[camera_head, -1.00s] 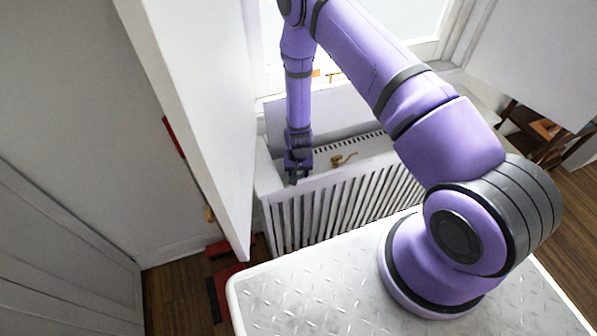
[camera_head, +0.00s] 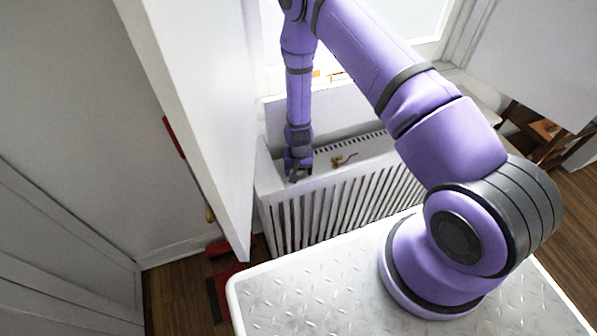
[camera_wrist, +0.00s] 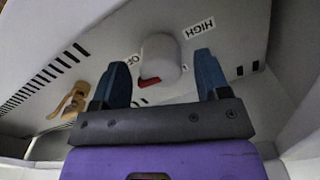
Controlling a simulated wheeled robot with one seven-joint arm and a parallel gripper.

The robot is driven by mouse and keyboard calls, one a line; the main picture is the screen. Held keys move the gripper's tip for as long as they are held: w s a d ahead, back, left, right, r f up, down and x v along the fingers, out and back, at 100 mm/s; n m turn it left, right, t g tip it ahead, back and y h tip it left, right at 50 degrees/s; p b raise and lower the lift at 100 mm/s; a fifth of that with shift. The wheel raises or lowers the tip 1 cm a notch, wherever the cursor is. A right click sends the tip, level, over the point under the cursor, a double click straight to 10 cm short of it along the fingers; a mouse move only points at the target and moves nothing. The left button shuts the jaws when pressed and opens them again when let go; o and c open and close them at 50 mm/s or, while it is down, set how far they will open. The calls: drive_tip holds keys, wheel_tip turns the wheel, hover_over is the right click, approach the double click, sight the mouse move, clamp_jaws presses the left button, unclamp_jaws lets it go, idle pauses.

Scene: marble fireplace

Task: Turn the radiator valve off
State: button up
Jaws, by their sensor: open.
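The radiator valve is a white round knob (camera_wrist: 160,56) with a red pointer, seen in the wrist view on the white radiator top. A label reading HIGH (camera_wrist: 199,28) is to its upper right, and a partly legible OFF label (camera_wrist: 55,67) is to its left. The red pointer shows at the knob's lower left edge. My gripper (camera_wrist: 162,63) is open, with one blue finger on each side of the knob in the picture; I cannot tell whether they touch it. In the head view my gripper (camera_head: 297,174) is at the radiator's left end and hides the knob.
The slatted white radiator cover (camera_head: 335,205) stands below the window. A white door-like panel (camera_head: 215,110) stands close on the left.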

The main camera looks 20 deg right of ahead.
sight(299, 171)
wheel_tip(299, 171, up, 10)
drive_tip(key=shift+f, duration=0.2)
idle(0.6)
